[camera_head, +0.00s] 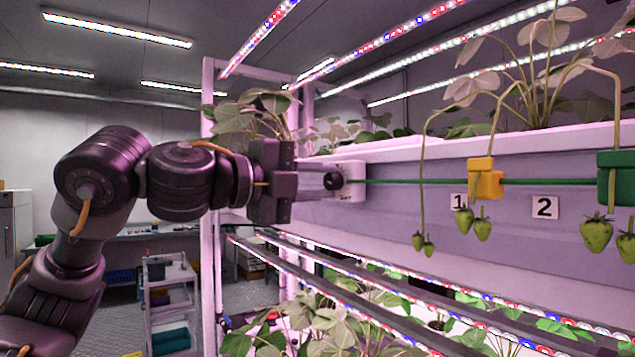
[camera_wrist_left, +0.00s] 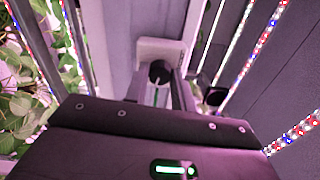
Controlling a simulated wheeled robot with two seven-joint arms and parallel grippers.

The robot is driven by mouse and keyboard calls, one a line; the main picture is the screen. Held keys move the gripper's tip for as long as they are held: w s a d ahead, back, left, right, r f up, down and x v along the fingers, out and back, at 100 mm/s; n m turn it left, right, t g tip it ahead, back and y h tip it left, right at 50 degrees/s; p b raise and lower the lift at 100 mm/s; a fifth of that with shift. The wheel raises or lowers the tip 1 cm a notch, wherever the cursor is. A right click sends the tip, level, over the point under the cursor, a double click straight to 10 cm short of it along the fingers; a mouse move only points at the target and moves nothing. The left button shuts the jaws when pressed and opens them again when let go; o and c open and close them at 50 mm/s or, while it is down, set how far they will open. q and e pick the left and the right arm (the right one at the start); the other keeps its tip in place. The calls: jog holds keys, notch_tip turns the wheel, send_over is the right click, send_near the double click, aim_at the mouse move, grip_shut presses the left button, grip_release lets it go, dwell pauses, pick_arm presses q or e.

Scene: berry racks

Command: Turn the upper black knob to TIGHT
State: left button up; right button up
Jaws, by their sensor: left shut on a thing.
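The upper black knob (camera_head: 333,181) sits on a pale bracket (camera_head: 352,180) at the left end of the upper rack's rail. My left gripper (camera_head: 328,181) reaches it from the left and is shut on it. In the left wrist view the knob (camera_wrist_left: 160,71) shows with a light line on its face, between the fingers (camera_wrist_left: 160,88). The small lettering on the bracket is too small to read, so I cannot tell the knob's setting. A green line (camera_head: 410,181) runs right from the knob. My right gripper is not in view.
A yellow clip (camera_head: 485,179) and a green clip (camera_head: 615,178) sit on the line, with green berries (camera_head: 597,233) hanging below. Light bars (camera_head: 370,300) and plants lie lower. A trolley (camera_head: 170,300) stands behind.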

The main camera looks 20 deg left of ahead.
pick_arm(q)
jog(key=o, duration=1)
jog(key=shift+s+a, duration=0.15)
jog(key=shift+s, duration=0.05)
jog(key=b+v, duration=0.4)
jog(key=v, duration=0.6)
jog(key=shift+s+b, duration=0.15)
jog(key=shift+b, duration=0.15)
jog(key=shift+a, duration=0.1)
